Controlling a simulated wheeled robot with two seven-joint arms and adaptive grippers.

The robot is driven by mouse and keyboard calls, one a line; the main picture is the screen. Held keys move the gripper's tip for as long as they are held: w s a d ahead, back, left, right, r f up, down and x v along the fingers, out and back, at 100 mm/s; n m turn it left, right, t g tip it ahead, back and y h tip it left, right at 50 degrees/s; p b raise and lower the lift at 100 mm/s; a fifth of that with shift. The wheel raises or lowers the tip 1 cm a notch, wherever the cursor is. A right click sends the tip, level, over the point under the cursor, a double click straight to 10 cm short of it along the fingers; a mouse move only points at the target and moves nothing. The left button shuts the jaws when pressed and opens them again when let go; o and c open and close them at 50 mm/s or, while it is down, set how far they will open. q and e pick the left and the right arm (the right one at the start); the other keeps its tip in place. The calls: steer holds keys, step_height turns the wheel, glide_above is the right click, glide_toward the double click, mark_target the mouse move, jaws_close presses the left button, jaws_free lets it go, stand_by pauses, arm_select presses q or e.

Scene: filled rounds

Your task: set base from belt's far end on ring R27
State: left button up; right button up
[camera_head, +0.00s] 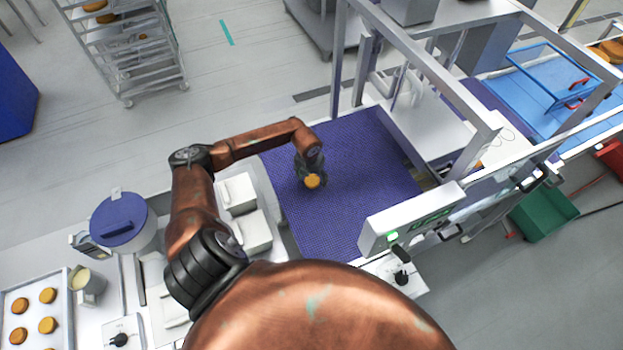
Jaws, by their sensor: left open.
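A small round golden-brown base (312,181) is on the purple belt (350,150). My left gripper (311,172) is open and directly over or around this base, hiding part of it. I cannot tell whether the fingers touch it. My left arm reaches in from the left, across the belt's left edge. My right gripper is not in view. I cannot make out a ring marked R27.
A white machine with a metal frame (337,60) and a control panel (412,221) borders the belt on the right. White tubs (236,193) and a blue-lidded pot (118,220) stand at left. A tray (18,300) holds several rounds. The belt around the base is bare.

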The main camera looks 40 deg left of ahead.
arm_select(q)
steer(key=shift+f, duration=0.35)
steer(key=shift+c, duration=0.3)
steer(key=c, duration=0.8)
steer(key=shift+w+r, duration=0.1)
steer(key=shift+r, duration=0.05)
steer(key=shift+r, duration=0.25)
step_height(320, 180, up, 2)
steer(key=shift+a+r+b, duration=0.1)
steer(key=shift+b, duration=0.85)
steer(key=s+d+r+b, duration=0.1)
steer(key=s+d+r, duration=0.2)
steer(key=s+d+r+b, duration=0.1)
steer(key=s+d+r, duration=0.2)
steer(key=s, duration=0.1)
steer(key=s+d+r+b, duration=0.2)
steer(key=s+d+r, duration=0.1)
steer(key=s+r, duration=0.1)
